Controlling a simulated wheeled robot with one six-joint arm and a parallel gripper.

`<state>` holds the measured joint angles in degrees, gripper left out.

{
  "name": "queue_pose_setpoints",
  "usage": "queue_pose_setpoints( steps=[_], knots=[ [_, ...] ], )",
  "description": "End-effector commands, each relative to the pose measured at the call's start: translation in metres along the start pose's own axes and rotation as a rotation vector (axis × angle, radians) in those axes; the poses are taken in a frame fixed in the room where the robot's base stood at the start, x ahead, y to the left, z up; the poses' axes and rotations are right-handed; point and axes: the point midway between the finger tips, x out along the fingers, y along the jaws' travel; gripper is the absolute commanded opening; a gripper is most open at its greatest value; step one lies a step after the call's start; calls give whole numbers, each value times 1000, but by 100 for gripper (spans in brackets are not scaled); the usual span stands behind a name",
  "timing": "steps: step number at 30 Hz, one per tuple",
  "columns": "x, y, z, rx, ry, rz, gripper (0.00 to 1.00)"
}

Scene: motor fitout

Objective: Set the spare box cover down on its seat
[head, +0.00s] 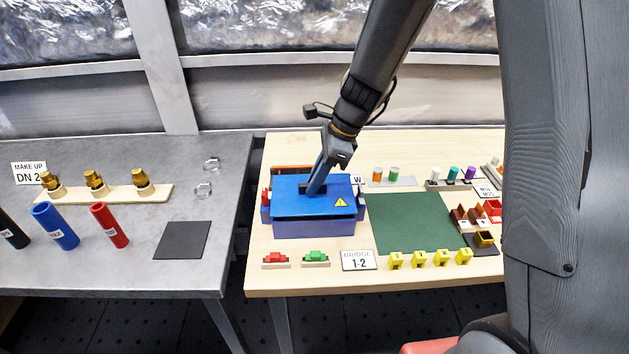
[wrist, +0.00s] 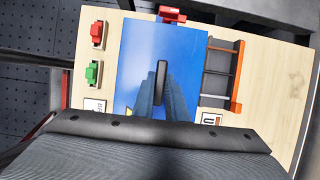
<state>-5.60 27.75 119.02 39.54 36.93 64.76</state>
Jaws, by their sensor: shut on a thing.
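The blue cover (head: 288,186), a flat plate with a yellow warning triangle, is at the darker blue box (head: 314,228) on the wooden table. In the head view it spans the top of the box; I cannot tell whether it rests there or hangs just above. My gripper (head: 315,189) points down and is shut on the dark handle in the middle of the cover. In the wrist view the cover (wrist: 135,62) lies below my gripper (wrist: 161,85), with the bar handle between the fingers. The cover hides the inside of the box.
Red and green terminals (head: 315,257) and a "BRIDGE 1-2" card (head: 358,260) stand in front. A green mat (head: 415,222) lies to the right, with several yellow pieces (head: 420,259) along its front. An orange-edged rack (wrist: 237,75) is close beside the cover. Another grey table stands left.

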Motion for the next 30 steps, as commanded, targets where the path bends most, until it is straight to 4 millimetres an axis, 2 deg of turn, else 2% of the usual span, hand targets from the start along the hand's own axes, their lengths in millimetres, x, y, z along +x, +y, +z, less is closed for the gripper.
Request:
queue_pose_setpoints(
  steps=[17,30],
  knots=[
    [0,0,0,0,0,-1,0],
    [8,0,-3,1,0,-1,0]
  ],
)
